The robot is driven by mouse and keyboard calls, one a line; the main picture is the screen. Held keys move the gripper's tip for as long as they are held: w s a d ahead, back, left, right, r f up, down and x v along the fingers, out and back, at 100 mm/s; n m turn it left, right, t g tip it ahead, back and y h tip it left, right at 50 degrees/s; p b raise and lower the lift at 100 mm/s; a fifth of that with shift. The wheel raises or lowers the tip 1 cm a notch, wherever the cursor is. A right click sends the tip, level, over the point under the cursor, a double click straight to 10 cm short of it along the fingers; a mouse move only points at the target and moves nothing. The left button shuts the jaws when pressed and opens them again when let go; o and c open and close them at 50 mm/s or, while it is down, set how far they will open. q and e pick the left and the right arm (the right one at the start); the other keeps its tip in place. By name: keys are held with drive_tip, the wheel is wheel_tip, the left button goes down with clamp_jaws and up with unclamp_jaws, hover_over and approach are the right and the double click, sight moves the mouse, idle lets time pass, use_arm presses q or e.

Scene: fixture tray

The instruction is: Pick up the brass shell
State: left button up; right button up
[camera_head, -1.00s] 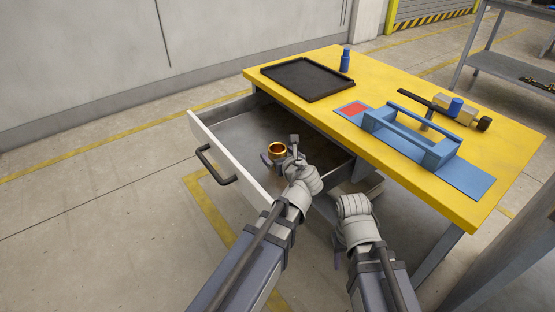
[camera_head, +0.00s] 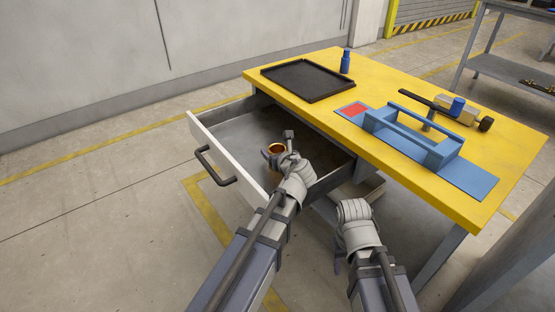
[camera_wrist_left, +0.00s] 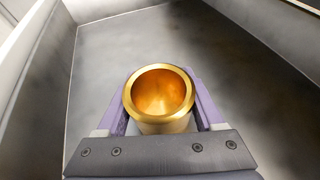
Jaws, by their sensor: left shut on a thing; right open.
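The brass shell (camera_head: 277,148) is a short, hollow gold cylinder inside the open drawer; its lower part is hidden by my left gripper in the head view. In the left wrist view the shell (camera_wrist_left: 159,97) stands between two purple fingers, its open top toward the camera. My left gripper (camera_head: 273,157) is shut on the shell, with a finger on each side of it. Whether the shell touches the drawer floor I cannot tell. My right gripper (camera_head: 338,262) hangs low in front of the table, its fingers mostly hidden, and holds nothing that I can see.
The drawer (camera_head: 226,125) has a white front and a dark handle (camera_head: 214,166).

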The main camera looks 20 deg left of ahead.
use_arm(q)
clamp_jaws()
drive_tip(key=shift+r, duration=0.1)
idle(0.5)
wheel_tip(320, 180, up, 10)
drive_tip(key=p, duration=1)
